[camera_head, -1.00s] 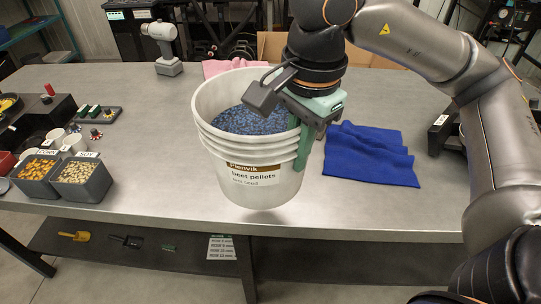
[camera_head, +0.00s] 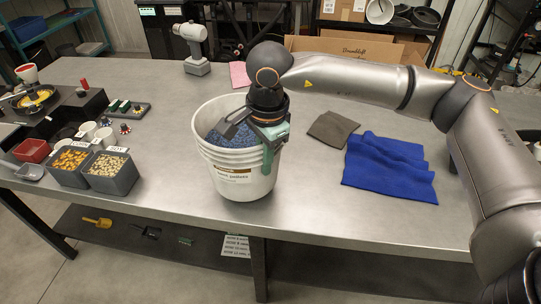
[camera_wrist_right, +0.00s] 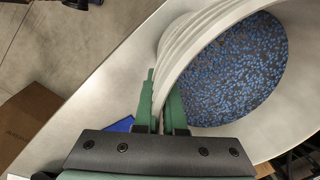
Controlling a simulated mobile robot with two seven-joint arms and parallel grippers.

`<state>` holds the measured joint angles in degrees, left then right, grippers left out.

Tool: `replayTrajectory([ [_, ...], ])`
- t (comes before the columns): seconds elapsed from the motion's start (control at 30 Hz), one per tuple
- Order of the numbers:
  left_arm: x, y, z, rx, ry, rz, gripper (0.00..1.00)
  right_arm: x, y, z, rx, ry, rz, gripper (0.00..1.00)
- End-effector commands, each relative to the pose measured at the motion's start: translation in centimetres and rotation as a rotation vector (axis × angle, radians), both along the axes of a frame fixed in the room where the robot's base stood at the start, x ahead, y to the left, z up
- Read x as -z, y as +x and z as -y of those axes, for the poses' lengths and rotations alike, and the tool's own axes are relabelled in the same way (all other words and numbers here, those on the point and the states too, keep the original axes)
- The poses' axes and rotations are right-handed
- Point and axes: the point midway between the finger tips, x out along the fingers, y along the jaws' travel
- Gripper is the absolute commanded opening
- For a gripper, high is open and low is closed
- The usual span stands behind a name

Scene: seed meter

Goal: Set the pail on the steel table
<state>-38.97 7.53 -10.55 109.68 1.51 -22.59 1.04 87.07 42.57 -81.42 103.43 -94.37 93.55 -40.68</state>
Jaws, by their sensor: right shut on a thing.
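The white pail (camera_head: 248,185), filled with blue pellets (camera_head: 236,135), is upright over the front middle of the steel table (camera_head: 330,205). Its base looks level with the tabletop, but I cannot tell whether it touches. My right gripper (camera_head: 268,160) is shut on the right side of the pail's rim. In the right wrist view, the green fingers of the gripper (camera_wrist_right: 160,105) sit on either side of the wall of the pail (camera_wrist_right: 182,50), one inside and one outside. My left gripper is not in view.
A blue cloth (camera_head: 390,170) and a grey-brown cloth (camera_head: 333,128) lie right of the pail. Bins of corn (camera_head: 68,166) and soy (camera_head: 110,172) stand to its left. A drill-like tool (camera_head: 193,50) and a pink cloth (camera_head: 240,74) are behind. Bare steel surrounds the pail.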

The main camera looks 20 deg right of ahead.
Motion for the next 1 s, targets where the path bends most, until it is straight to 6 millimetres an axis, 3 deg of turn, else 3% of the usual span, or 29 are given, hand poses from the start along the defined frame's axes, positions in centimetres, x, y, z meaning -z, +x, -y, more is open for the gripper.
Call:
replayTrajectory([
  [0.13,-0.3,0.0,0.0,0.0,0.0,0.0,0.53,0.5,1.0,-0.3,0.001,0.002,0.011,0.0],
  [0.37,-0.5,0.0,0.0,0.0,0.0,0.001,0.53,3.3,0.9,-0.2,0.0,0.003,0.011,0.0],
  [0.77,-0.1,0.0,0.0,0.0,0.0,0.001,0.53,3.8,0.9,-0.3,0.0,0.005,0.013,0.0],
  [0.8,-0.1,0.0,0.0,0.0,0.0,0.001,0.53,4.2,0.6,-0.1,0.0,-0.001,-0.001,0.08],
  [1.0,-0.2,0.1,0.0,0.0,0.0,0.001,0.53,4.2,0.6,-0.1,0.0,-0.002,-0.001,0.31],
])
